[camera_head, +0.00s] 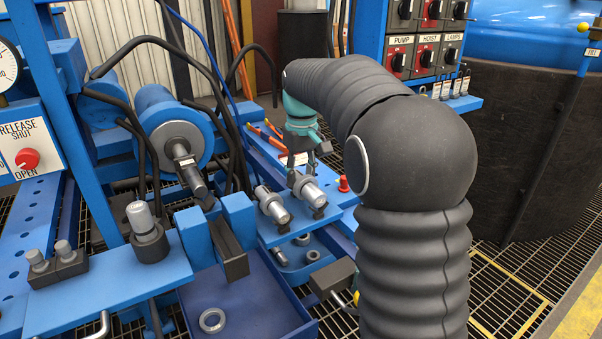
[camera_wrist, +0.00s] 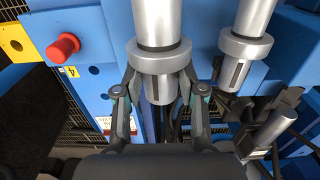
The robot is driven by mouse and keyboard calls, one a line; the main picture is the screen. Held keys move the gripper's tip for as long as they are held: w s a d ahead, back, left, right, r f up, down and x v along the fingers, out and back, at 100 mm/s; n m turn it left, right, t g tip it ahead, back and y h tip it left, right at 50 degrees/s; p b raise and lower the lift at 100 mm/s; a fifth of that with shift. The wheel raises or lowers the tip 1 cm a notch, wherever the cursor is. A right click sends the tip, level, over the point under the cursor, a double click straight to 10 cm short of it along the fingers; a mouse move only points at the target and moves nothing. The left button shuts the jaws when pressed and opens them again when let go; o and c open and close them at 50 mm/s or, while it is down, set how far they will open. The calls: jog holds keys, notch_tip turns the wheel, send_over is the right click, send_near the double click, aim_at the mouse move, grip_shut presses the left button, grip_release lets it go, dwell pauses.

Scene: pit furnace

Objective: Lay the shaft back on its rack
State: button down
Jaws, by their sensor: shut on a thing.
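My gripper (camera_wrist: 160,84) is closed around the narrow end of a silver shaft (camera_wrist: 158,22), just behind its wide collar. In the head view the same shaft (camera_head: 308,190) lies nearly level over the blue rack (camera_head: 290,236), with a dark support under its near end. Whether it bears fully on the supports cannot be told.
A red button (camera_head: 343,184) stands close right of the held shaft. A blue tray (camera_head: 255,295) with a metal ring (camera_head: 212,320) is in front. A blue machine with a spindle (camera_head: 180,150) stands at left, with black hoses. A control panel (camera_head: 425,45) stands behind.

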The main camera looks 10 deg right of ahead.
jog(key=c, duration=0.6)
grip_release()
jog(key=shift+c, duration=0.2)
jog(key=shift+o, duration=0.2)
jog(key=shift+f, duration=0.15)
notch_tip(320, 180, up, 12)
jog(key=shift+w, duration=0.1)
jog(key=w+f, duration=0.1)
jog(key=w+f+m, duration=0.1)
jog(key=f, duration=0.1)
jog(key=shift+f+t, duration=0.15)
jog(key=shift+t, duration=0.25)
jog(key=shift+m, duration=0.5)
jog(key=s+f, duration=0.1)
jog(key=f, duration=0.1)
jog(key=s+f, duration=0.1)
jog(key=shift+s+f, duration=0.35)
jog(key=shift+s, duration=0.05)
jog(key=s+f+m+t+p, duration=0.1)
jog(key=s+f+t+p, duration=0.2)
jog(key=s, duration=2.6)
jog(key=shift+s+m+t+p, duration=0.3)
jog(key=shift+s+t+p, duration=0.1)
jog(key=shift+t+p, duration=0.45)
